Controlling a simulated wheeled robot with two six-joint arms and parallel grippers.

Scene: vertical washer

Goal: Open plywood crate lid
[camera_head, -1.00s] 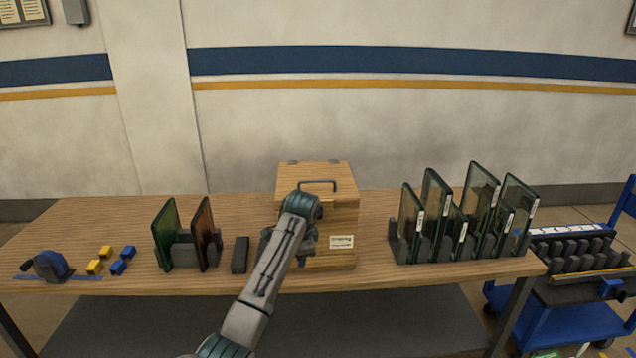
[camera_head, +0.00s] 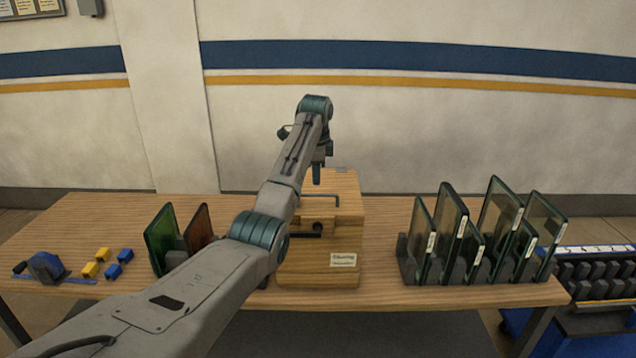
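The plywood crate (camera_head: 345,243) stands on the wooden table, right of the picture's middle line, with a white label on its front. Its lid (camera_head: 347,184) looks shut, with a thin dark handle (camera_head: 334,198) on top. My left arm reaches up across the crate's left side and hides part of it. My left gripper (camera_head: 316,178) points down over the lid, close to the handle at its left end. I cannot tell whether it touches the handle or whether its fingers are apart. My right gripper is not in view.
A rack of dark glass panels (camera_head: 477,240) stands to the right of the crate. Green (camera_head: 161,237) and brown (camera_head: 199,228) panels stand to its left, partly behind my arm. A blue tape dispenser (camera_head: 45,267) and small yellow and blue blocks lie further left.

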